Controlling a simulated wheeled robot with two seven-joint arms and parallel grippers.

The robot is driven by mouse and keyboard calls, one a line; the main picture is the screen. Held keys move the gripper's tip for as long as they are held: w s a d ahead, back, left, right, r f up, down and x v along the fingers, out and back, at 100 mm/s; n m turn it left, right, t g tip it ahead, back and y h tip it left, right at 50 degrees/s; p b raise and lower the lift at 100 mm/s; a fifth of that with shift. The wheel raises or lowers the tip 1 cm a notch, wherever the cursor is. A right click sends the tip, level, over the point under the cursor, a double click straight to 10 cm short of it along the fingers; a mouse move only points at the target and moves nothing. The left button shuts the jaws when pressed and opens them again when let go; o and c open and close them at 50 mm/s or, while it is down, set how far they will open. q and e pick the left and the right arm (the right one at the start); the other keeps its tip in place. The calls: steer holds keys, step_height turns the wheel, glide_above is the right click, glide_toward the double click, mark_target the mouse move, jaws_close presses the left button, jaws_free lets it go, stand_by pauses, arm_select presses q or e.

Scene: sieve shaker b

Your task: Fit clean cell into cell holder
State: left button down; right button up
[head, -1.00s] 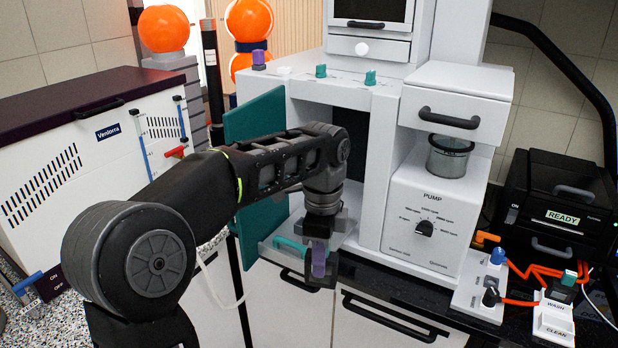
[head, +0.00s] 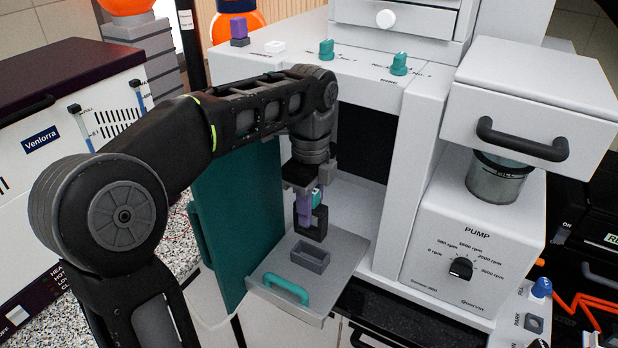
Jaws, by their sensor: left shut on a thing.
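My left gripper (head: 311,220) is shut on a small purple cell (head: 305,206), which it holds upright between dark fingers. The fingers hide part of the cell, and a small teal and white patch shows beside it. The cell holder (head: 311,257) is a small grey open-topped box on a pulled-out grey tray (head: 345,262). In the picture the gripper and cell are just above the holder's far side, apart from it. The exact height cannot be told. My right gripper is not in view.
The tray has a teal handle (head: 286,289) in front. A teal door (head: 238,215) stands open left of the dark compartment (head: 366,142). The pump unit (head: 470,240) with its dial and cup (head: 497,180) stands to the right.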

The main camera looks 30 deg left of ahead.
arm_select(q)
steer(key=shift+w+a+r, duration=0.15)
steer(key=shift+w+r, duration=0.1)
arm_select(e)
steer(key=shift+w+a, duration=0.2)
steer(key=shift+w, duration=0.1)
